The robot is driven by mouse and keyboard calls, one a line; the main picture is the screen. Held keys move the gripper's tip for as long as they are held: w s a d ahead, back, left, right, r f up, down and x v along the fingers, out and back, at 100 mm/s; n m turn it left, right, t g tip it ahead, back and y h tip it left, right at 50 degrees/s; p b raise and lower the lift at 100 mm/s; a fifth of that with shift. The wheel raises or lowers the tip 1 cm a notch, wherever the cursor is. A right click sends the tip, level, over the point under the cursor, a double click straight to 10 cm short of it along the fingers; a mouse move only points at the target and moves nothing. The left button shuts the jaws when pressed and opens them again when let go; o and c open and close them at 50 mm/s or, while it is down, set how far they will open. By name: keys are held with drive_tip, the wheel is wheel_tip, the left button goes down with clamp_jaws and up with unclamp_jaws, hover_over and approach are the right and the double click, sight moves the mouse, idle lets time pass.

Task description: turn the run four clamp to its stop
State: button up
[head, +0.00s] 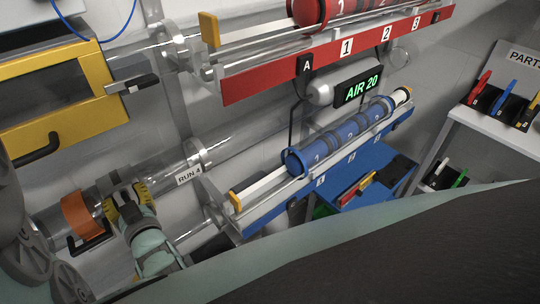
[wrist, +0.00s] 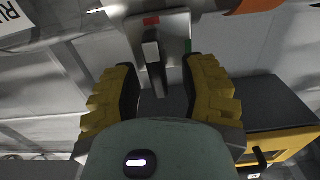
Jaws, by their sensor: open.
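The run four tube carries a RUN 4 label (head: 190,175) at the left of the head view. A dark grey clamp part (head: 113,180) sits on this tube, just beyond my gripper (head: 128,198). In the wrist view a pale clamp plate (wrist: 174,28) has a red mark at its left and a green mark at its right. A dark lever (wrist: 153,58) stands out from the plate. My gripper (wrist: 162,75) is open, its yellow-and-black fingers either side of the lever's near end. No contact with the lever is clear.
An orange band (head: 77,215) wraps the tube left of my gripper. A yellow-framed hatch (head: 60,130) is above it. A blue rack (head: 345,145) with blue canisters and an AIR 20 display (head: 361,89) are to the right. A parts shelf (head: 490,128) stands at far right.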

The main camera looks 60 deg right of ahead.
drive_tip(key=shift+w, duration=0.15)
drive_tip(key=shift+f, duration=0.1)
drive_tip(key=shift+s, duration=0.2)
clamp_jaws()
